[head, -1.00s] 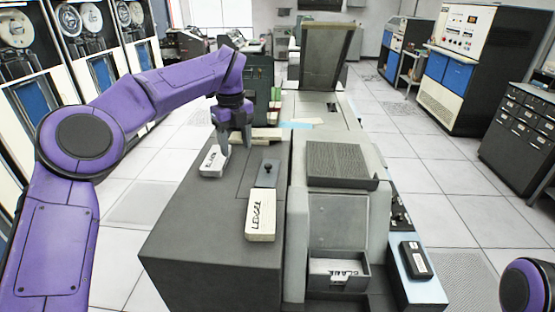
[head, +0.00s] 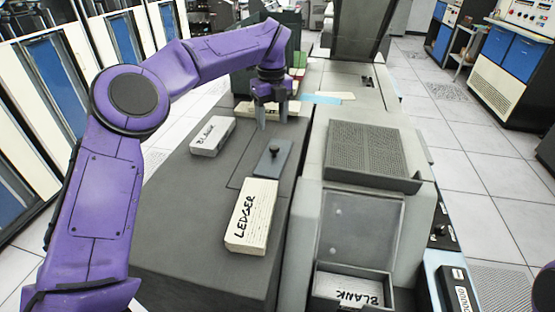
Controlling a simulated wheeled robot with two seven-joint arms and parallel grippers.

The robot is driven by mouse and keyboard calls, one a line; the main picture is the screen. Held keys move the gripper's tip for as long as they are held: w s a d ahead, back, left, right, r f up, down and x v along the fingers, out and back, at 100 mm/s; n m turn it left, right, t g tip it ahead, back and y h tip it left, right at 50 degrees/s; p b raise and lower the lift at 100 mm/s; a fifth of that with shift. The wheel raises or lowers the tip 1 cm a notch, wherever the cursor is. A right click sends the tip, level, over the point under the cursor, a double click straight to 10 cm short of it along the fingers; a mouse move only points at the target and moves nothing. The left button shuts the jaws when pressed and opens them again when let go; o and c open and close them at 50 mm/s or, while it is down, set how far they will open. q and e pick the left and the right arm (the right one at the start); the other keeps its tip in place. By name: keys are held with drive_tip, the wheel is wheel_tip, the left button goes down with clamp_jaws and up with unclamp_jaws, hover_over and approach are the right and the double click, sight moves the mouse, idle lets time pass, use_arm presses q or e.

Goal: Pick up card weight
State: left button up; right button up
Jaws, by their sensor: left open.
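The card weight (head: 272,160) is a flat grey-blue plate with a dark round knob. It lies on the dark top of the machine, just behind a cream card deck marked LEDGER (head: 251,215). My left gripper (head: 274,124) is open and empty, fingers pointing down. In the picture it is just above the card weight's far end, apart from the knob; its exact height is hard to tell. My right gripper is out of view.
A pale deck marked BLANK (head: 212,137) lies left of the weight. More cards (head: 248,107) lie behind the gripper. A hopper (head: 352,288) holding a BLANK deck is at the lower right, below a ribbed grey block (head: 370,150). The left part of the dark top is clear.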

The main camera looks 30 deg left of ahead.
sight(274, 147)
use_arm(q)
drive_tip(key=f, duration=0.3)
drive_tip(key=f+p, duration=0.1)
drive_tip(key=f, duration=0.2)
drive_tip(key=f+p, duration=0.1)
drive_tip(key=f, duration=0.2)
drive_tip(key=shift+d, duration=0.35)
drive_tip(key=shift+f, duration=0.15)
clamp_jaws()
